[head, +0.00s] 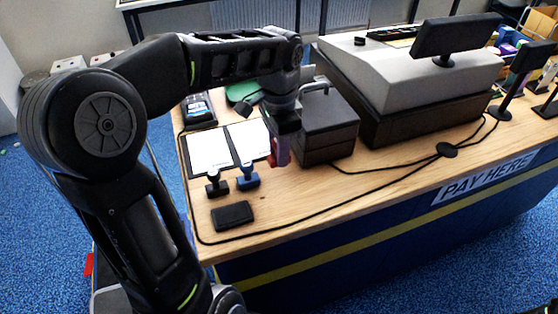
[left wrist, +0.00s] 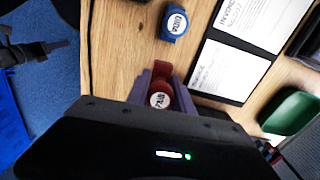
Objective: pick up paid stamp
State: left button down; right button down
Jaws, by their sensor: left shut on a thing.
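My left gripper (head: 281,158) points down over the counter, to the right of the other stamps. In the left wrist view the left gripper (left wrist: 162,94) is shut on a red stamp, the paid stamp (left wrist: 160,98), whose round white label faces the camera. The stamp also shows as a bit of red (head: 272,158) at the fingers in the head view, mostly hidden by them. I cannot tell whether its base touches the counter. My right gripper does not show.
A blue stamp (head: 248,178) and a black stamp (head: 216,185) stand left of the gripper. A black pad (head: 232,215) lies in front of them. An open folder with white sheets (head: 209,152) lies behind. A dark box (head: 328,128) stands close on the right. Cables cross the counter (head: 310,185).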

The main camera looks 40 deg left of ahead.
pick_arm(q)
notch_tip(320, 180, up, 6)
jog(key=shift+f, duration=0.2)
dwell(0.4)
